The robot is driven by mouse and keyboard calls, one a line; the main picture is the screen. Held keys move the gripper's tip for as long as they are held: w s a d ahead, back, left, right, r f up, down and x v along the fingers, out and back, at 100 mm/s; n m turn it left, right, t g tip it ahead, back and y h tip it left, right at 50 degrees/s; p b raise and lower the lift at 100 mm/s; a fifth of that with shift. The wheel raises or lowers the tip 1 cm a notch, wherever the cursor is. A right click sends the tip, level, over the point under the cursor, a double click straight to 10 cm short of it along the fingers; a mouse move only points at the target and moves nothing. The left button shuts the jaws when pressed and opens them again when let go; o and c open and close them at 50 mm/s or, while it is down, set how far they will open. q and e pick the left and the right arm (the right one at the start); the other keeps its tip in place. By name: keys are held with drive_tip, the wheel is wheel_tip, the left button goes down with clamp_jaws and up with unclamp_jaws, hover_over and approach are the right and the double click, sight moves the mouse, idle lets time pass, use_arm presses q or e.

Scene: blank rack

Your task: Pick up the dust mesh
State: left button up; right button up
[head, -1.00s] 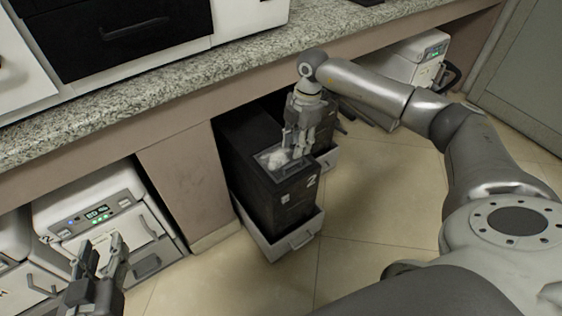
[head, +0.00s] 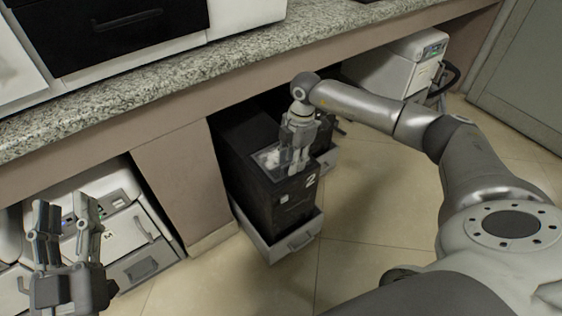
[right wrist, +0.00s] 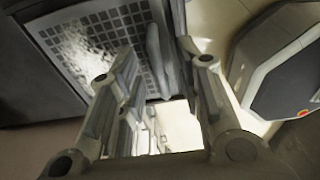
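The dust mesh, a pale plate with a grid of dark square holes (right wrist: 95,45), shows at the upper left of the right wrist view. In the head view a pale patch of it (head: 268,158) shows in the top recess of the black unit marked 2 (head: 280,205). My right gripper (head: 296,168) points down over that recess and hides part of it. In the right wrist view its fingers (right wrist: 155,62) stand apart beside the mesh, with a grey upright piece between them; contact cannot be told. My left gripper (head: 62,208) is open and empty at the lower left.
The black unit stands in a light drawer-like base (head: 290,243) under the granite counter (head: 170,90). White machines stand under the counter at left (head: 115,225) and far right (head: 395,68). The tiled floor (head: 370,230) in front is clear.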

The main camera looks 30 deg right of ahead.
drive_tip(key=shift+f, duration=0.1)
clamp_jaws()
idle(0.5)
